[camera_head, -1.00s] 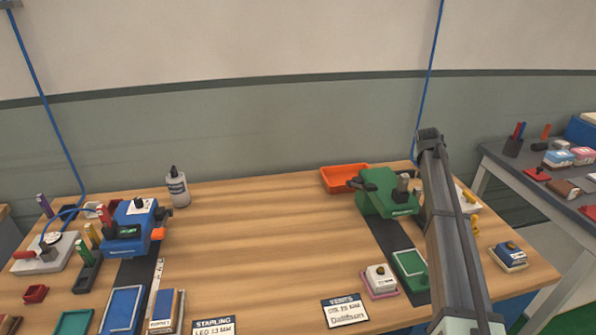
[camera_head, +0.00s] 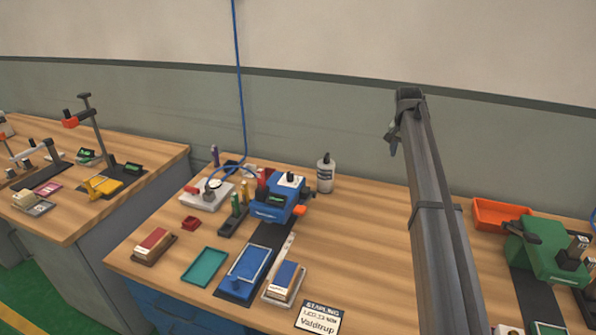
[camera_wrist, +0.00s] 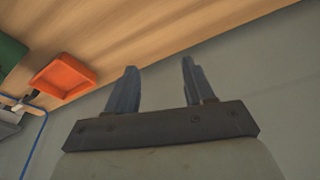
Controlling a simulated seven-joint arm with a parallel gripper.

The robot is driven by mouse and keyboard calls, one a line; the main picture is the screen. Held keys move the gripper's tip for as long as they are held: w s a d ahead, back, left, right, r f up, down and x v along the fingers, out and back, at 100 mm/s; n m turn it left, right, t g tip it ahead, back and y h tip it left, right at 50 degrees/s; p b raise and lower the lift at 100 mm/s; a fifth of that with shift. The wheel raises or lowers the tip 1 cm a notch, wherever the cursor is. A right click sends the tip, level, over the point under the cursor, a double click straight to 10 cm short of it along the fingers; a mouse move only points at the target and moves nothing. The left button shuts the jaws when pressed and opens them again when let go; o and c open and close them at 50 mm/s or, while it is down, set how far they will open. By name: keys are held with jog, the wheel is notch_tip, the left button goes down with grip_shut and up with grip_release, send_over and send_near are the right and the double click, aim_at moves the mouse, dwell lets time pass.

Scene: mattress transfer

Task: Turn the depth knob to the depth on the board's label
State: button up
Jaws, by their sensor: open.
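A green machine (camera_head: 545,245) stands further right, with a dark knob (camera_head: 569,258). A block (camera_head: 285,278) with a blue top and small label sits on a tray left of the card. My gripper (camera_wrist: 160,68) is open and empty in the wrist view, apart from both machines.
An orange tray (camera_head: 500,214) lies by the green machine and also shows in the wrist view (camera_wrist: 63,76).

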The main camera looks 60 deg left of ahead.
jog(key=s+a+r+n+g, duration=0.1)
jog(key=s+a+r, duration=0.1)
jog(key=s+a, duration=0.45)
jog(key=s+a+r, duration=0.1)
jog(key=s+a, duration=0.2)
jog(key=s, duration=0.7)
notch_tip(320, 180, up, 4)
jog(key=n+g+h, duration=0.1)
jog(key=g, duration=0.1)
send_over(290, 173)
notch_tip(290, 173, down, 14)
jog(key=shift+d+r, duration=0.1)
grip_shut()
